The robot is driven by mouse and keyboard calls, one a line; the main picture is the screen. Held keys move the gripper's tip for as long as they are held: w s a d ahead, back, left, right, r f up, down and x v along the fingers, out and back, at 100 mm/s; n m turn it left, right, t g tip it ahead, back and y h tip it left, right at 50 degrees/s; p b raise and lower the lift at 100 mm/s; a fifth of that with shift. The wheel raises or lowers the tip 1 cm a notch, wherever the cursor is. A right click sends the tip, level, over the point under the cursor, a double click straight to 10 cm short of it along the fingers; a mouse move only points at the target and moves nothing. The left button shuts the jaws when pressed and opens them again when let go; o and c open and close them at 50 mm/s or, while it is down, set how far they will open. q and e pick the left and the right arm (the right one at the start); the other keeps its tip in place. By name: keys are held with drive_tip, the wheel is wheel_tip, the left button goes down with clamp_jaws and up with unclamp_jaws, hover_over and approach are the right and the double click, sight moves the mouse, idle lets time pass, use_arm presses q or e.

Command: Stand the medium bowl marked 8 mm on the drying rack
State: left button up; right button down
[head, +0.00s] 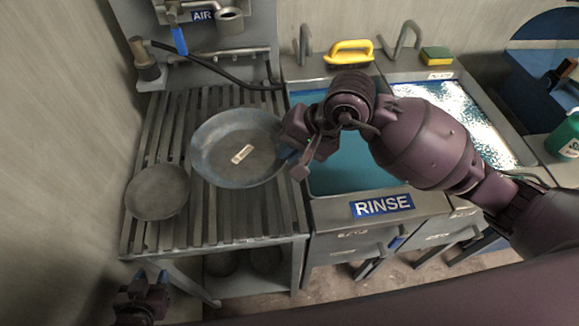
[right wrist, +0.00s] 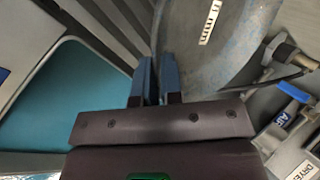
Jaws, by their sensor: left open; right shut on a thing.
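A blue-grey bowl (head: 215,150) with a pale label inside is over the slatted drying rack (head: 285,215) in the head view. The label's visible part ends in "mm" in the right wrist view; its number is not readable. My right gripper (head: 294,152) is shut on the bowl's right rim. In the right wrist view, its blue fingers (right wrist: 157,80) pinch the wall of the bowl (right wrist: 225,65). I cannot tell whether the bowl touches the slats. My left gripper (head: 151,281) is open and empty, low in front of the rack's left side.
A smaller grey bowl (head: 158,192) lies on the rack's left front. The rinse sink (head: 375,172) with blue water is right of the rack, with another sink (head: 455,105) beyond. A hose (head: 215,75) and air fittings line the back. Slats at the front right are clear.

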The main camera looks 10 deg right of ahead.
drive_tip(key=shift+f, duration=3.2)
drive_tip(key=shift+f+b, duration=0.15)
drive_tip(key=shift+b, duration=0.15)
drive_tip(key=c, duration=1.3)
unclamp_jaws()
drive_tip(key=shift+o, duration=0.2)
drive_tip(key=shift+r, duration=0.25)
drive_tip(key=v, duration=1.1)
drive_tip(key=shift+d+r, duration=0.25)
drive_tip(key=shift+r, duration=0.05)
drive_tip(key=shift+s, duration=0.1)
